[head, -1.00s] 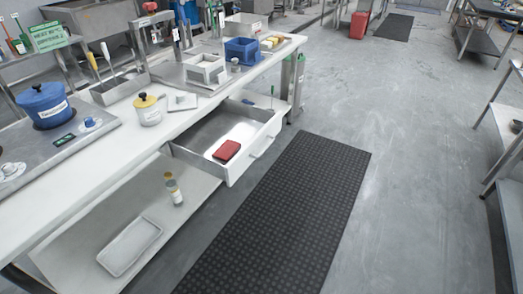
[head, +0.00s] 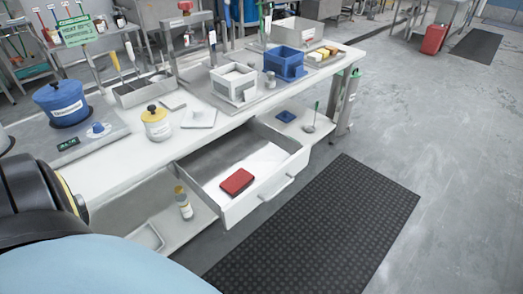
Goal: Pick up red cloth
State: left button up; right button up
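The red cloth (head: 236,182) is a small folded rectangle. It lies flat inside the open drawer (head: 265,197), near the drawer's front. The drawer is pulled out from under the long white counter. A large dark and light-blue part at the lower left looks like my own arm or body. Neither of my grippers shows in the head view, and nothing touches the cloth.
The white counter (head: 110,178) holds a blue pot (head: 62,102), a yellow-lidded jar (head: 157,123) and a blue bin (head: 286,63). A bottle (head: 183,202) stands on the lower shelf. A black mat (head: 325,230) lies on open floor.

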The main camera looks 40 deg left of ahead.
aim_at(236, 182)
jog(key=i, duration=2.85)
jog(key=u, duration=4.4)
